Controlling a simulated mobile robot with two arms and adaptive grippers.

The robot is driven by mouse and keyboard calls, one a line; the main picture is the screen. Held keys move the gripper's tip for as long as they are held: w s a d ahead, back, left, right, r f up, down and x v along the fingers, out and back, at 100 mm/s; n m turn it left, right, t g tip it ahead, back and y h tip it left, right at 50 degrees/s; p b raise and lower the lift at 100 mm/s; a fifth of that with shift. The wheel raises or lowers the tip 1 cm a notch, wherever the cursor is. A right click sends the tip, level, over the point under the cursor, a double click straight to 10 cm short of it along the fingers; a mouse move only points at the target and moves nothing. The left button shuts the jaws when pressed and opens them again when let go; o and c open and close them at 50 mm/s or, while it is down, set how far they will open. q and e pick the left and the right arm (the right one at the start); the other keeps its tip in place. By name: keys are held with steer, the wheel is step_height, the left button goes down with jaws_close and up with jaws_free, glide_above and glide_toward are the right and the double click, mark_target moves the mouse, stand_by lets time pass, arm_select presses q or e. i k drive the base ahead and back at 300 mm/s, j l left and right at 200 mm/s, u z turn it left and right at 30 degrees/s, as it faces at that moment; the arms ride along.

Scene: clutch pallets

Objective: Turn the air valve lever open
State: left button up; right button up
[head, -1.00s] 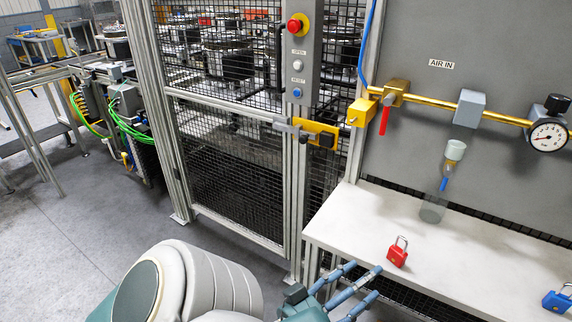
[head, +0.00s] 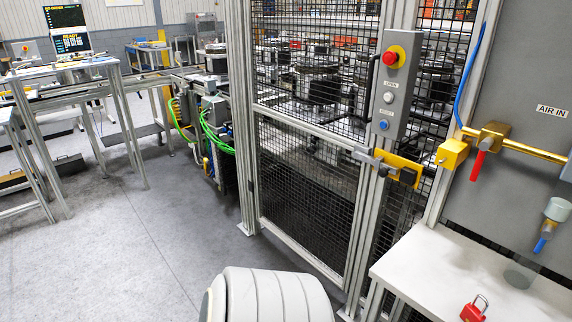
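The air valve lever (head: 478,164) is a red handle hanging straight down from the brass valve body (head: 493,135). The valve sits on the yellow air pipe (head: 535,152), left of and below the AIR IN label (head: 552,111). A yellow block (head: 452,154) is at the pipe's left end, with a blue hose (head: 470,75) rising above it. One of my pale grey arm links shows at the bottom centre, well below and left of the lever. Neither gripper is in view.
A white bench (head: 425,262) stands below the valve, with a red padlock (head: 474,309) on it. The mesh gate (head: 310,185) with its latch (head: 398,165) and a button panel (head: 402,85) stands left of the valve. Grey floor (head: 140,245) is open at left.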

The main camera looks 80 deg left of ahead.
mark_target(488, 142)
steer(key=u, duration=1.4)
